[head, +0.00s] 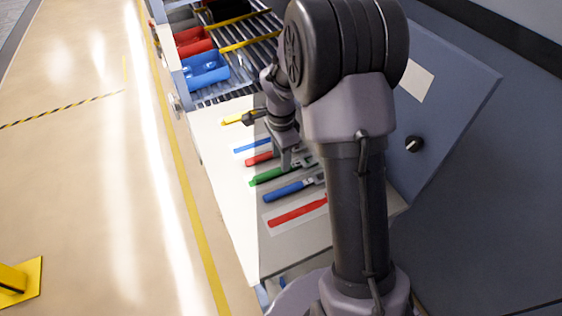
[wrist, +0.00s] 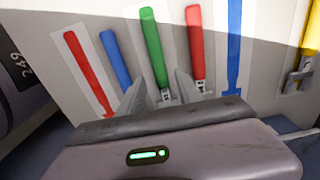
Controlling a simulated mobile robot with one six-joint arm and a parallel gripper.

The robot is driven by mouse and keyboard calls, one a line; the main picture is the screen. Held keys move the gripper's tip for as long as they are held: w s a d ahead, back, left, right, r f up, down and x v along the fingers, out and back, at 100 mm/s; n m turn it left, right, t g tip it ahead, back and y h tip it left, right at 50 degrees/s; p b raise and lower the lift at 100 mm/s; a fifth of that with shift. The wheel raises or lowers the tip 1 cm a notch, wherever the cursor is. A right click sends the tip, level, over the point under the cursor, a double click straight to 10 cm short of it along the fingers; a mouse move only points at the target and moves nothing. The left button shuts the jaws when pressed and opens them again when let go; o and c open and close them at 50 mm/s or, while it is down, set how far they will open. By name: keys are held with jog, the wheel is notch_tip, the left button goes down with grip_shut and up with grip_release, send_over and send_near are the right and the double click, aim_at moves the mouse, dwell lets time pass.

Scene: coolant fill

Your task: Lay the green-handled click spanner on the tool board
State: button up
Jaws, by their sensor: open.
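The green-handled spanner (wrist: 152,45) lies on the pale tool board (head: 225,190), on a white patch, its grey metal end toward my gripper. In the head view its green handle (head: 267,176) points left. My gripper (wrist: 160,88) is open, its two fingers on either side of the green spanner's lower end, with nothing visibly clamped. In the head view my gripper (head: 288,163) hangs over the board near the red and green spanners. Whether the fingers touch the green spanner I cannot tell.
Beside the green spanner lie a red-handled one (wrist: 196,38) and a blue-handled one (wrist: 115,58). A red shape (wrist: 82,65) and a flat blue shape (wrist: 233,45) are farther out. A yellow-handled tool (head: 235,118) lies at the far end. Red (head: 192,42) and blue (head: 205,72) bins stand beyond.

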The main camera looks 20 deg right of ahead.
jog(key=s+a+r+n+t+p, duration=0.1)
jog(key=s+a+r+n, duration=0.15)
jog(key=r, duration=0.65)
jog(key=s+a+r+n+t+p, duration=0.1)
jog(key=s+a+r+n, duration=0.15)
jog(key=r, duration=0.65)
jog(key=s+a+r+n+t, duration=0.1)
jog(key=s+a+n, duration=0.2)
jog(key=s, duration=0.2)
jog(key=s+a+r+n+t+y, duration=0.1)
jog(key=s+a+r+n, duration=0.1)
jog(key=s, duration=0.4)
jog(key=s+a+r+n+t+y, duration=0.1)
jog(key=s+a+r+n, duration=0.1)
jog(key=s, duration=0.4)
jog(key=shift+s+a+n+t, duration=0.2)
jog(key=shift+a+n+t, duration=0.2)
jog(key=shift+a+n, duration=0.4)
jog(key=shift+f, duration=0.15)
